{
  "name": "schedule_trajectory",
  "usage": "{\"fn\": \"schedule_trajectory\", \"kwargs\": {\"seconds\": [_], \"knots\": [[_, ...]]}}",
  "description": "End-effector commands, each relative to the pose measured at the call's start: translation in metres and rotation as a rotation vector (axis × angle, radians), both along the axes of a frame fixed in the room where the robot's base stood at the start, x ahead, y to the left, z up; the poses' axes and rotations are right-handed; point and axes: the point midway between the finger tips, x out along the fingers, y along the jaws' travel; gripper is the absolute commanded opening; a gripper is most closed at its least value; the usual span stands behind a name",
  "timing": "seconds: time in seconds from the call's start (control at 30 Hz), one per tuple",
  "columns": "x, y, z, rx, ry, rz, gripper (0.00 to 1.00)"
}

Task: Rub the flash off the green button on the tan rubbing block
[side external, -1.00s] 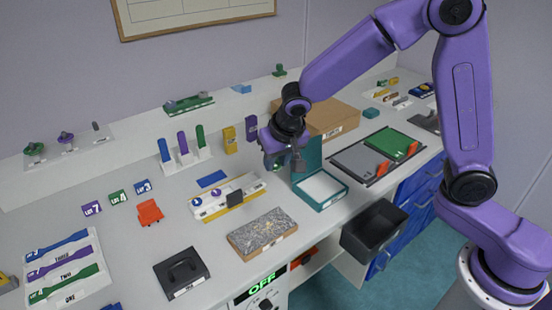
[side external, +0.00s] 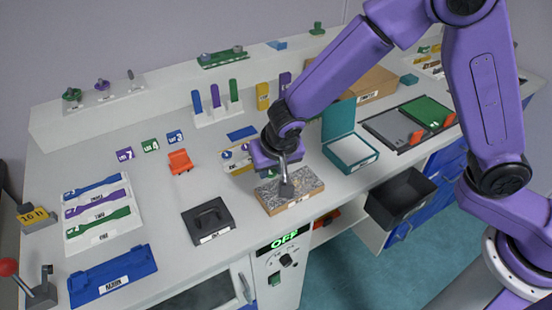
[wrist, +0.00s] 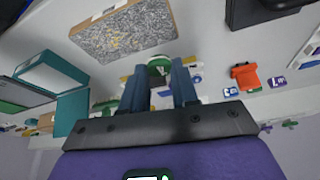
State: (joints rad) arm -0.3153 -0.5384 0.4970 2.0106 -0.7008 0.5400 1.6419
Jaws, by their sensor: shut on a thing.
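My gripper (side external: 286,186) is over the tan rubbing block (side external: 272,208), which has a grey speckled top and lies near the bench's front edge. In the side view, the fingertips are at or just above that top; I cannot tell whether anything touches it. In the wrist view, the two blue-grey fingers (wrist: 159,88) are closed on a small green piece, the green button (wrist: 159,61). The button is hidden in the side view, and its flash is too small to make out. The rubbing block (wrist: 125,32) also shows at the upper left of the wrist view.
A dark bin (side external: 402,200) hangs in front of the bench. An orange piece (side external: 180,162) lies farther left.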

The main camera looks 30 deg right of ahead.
Motion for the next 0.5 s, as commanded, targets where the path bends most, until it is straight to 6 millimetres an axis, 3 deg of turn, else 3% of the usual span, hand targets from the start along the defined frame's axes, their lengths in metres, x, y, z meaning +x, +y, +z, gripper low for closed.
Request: {"fn": "schedule_trajectory", "kwargs": {"seconds": [0.27, 0.5], "knots": [[0.000, 0.000, -0.003, -0.001, 0.000, 0.002, 0.05], [0.000, -0.001, -0.020, -0.003, 0.001, 0.002, 0.05]]}}
